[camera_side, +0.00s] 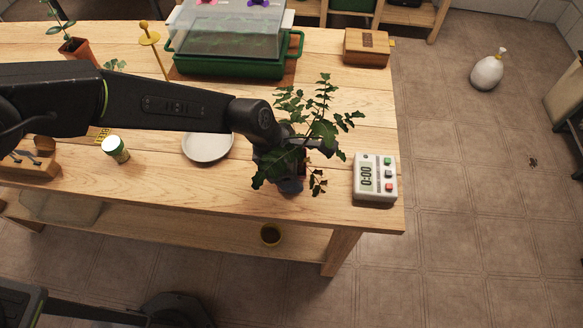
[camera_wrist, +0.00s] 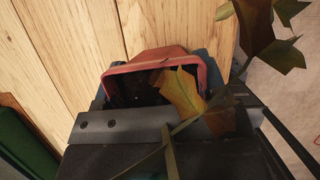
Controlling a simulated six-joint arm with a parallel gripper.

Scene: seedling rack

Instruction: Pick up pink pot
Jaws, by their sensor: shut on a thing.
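The pink pot (camera_wrist: 152,57) is squarish with a reddish-pink rim and dark soil inside. A leafy green plant (camera_side: 318,122) with some yellow-brown leaves grows from it. My gripper (camera_side: 290,185) is shut on the pot, with a blue-grey finger on each side of it in the wrist view. In the side view the pot is mostly hidden by the gripper and leaves, near the bench's front right part. I cannot tell whether its base touches the bench.
A white timer (camera_side: 375,178) stands just right of the plant, close to the bench's right edge. A white saucer (camera_side: 207,147) lies to the left. A green propagator tray (camera_side: 225,66) and a wooden box (camera_side: 367,48) stand behind. A lidded jar (camera_side: 116,149) is farther left.

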